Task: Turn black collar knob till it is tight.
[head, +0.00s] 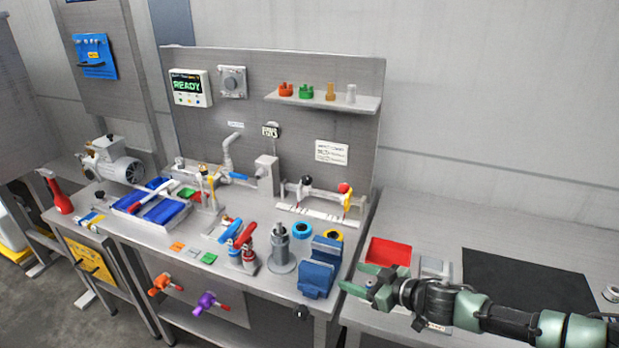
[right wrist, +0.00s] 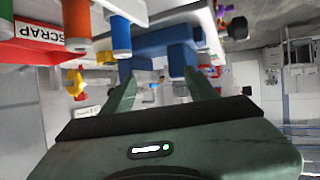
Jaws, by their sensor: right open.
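Several black knobs show in the head view, and I cannot tell for sure which is the collar knob. One black knob (head: 307,180) sits on top of the light-coloured fixture (head: 318,214) at the back of the bench. Another black knob (head: 303,312) is on the bench's front edge, below the blue vise (head: 318,268). My right gripper (head: 356,279) is open and empty at the bench's right front corner, right of the vise and apart from these knobs. Its spread fingers (right wrist: 160,92) also show in the right wrist view. My left gripper is out of view.
A grey post on a round base (head: 282,262) and red-and-blue clamps (head: 240,246) stand left of the vise. A red bin (head: 388,252) lies behind my right gripper; a black mat (head: 523,278) lies on the right bench. Valve handles (head: 208,303) project from the front.

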